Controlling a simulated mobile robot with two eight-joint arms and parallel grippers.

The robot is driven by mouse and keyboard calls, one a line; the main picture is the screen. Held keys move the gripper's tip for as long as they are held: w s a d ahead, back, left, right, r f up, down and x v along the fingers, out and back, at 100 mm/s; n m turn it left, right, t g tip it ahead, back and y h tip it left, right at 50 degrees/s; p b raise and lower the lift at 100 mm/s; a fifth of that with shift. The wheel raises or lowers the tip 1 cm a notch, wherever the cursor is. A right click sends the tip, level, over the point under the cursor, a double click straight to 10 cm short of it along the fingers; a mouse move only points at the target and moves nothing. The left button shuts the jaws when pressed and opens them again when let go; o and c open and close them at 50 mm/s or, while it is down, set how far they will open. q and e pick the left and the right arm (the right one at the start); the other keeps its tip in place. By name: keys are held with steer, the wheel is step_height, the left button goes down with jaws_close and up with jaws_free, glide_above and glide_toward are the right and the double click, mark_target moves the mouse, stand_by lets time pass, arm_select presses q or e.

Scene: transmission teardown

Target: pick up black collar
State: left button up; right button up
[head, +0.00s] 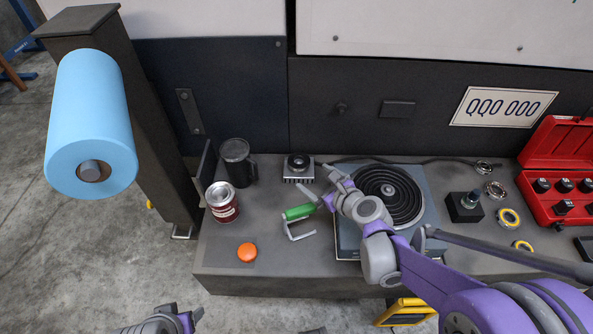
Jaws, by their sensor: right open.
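A small black ring-like part (299,161), which may be the black collar, sits on a silver finned block at the back of the bench, left of the hot plate. I cannot be sure of its identity at this size. My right gripper (312,179) is open, with its fingers spread, just in front and to the right of this part; I see nothing between them. My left gripper (178,319) shows only partly at the bottom edge, off the front of the bench and far from the part; its jaw state is unclear.
A green-handled tool (299,212) lies just below my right gripper. The hot plate (423,180) is partly behind my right arm. A dark mug (238,163), red can (222,203) and orange disc (247,252) stand left. A red case (560,150) is at right.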

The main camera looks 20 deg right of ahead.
step_height(320, 180, down, 2)
steer(key=w+d+m, duration=0.1)
steer(key=w+m, duration=0.1)
steer(key=m, duration=0.1)
steer(key=b, duration=0.2)
glide_toward(296, 158)
steer(key=shift+t, duration=0.3)
steer(key=x, duration=0.5)
steer(key=shift+w+a+f+b, duration=0.1)
steer(key=shift+a+f+b, duration=0.1)
steer(key=shift+f+b, duration=0.1)
arm_select(q)
step_height(296, 158, down, 4)
steer(key=shift+w+r, duration=0.1)
arm_select(e)
jaws_close()
